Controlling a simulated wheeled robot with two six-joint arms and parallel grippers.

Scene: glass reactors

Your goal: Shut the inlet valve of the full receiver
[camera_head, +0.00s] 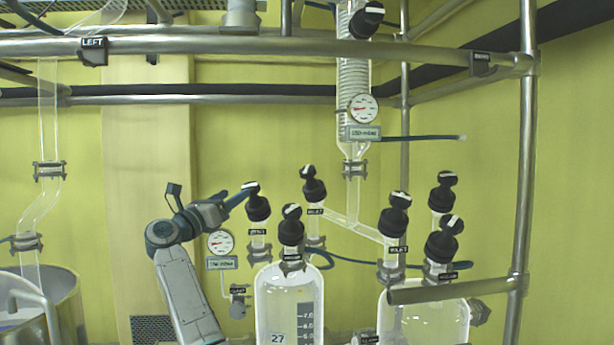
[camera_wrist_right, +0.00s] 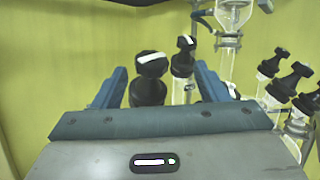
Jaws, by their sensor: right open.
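Two glass receivers stand low in the head view: the left one (camera_head: 270,290), tagged 27 with a level scale, and the right one (camera_head: 445,318). I cannot tell which is full. Black-knobbed inlet valves sit on the branched pipe, the left one (camera_head: 313,188) and the right one (camera_head: 394,220). My right gripper (camera_head: 243,192) is open beside another black-knobbed valve (camera_head: 257,207), left of the left inlet valve; its tag is too small to read surely. In the wrist view, a black knob with a white stripe (camera_wrist_right: 150,68) stands between the open fingers (camera_wrist_right: 160,78). My left gripper is out of view.
More black-knobbed valves stand on the left receiver (camera_head: 291,230) and right receiver (camera_head: 441,245). A gauge (camera_head: 220,243) hangs near my right arm. A steel rail (camera_head: 450,290) crosses before the right receiver. A glass condenser (camera_head: 354,80) hangs above.

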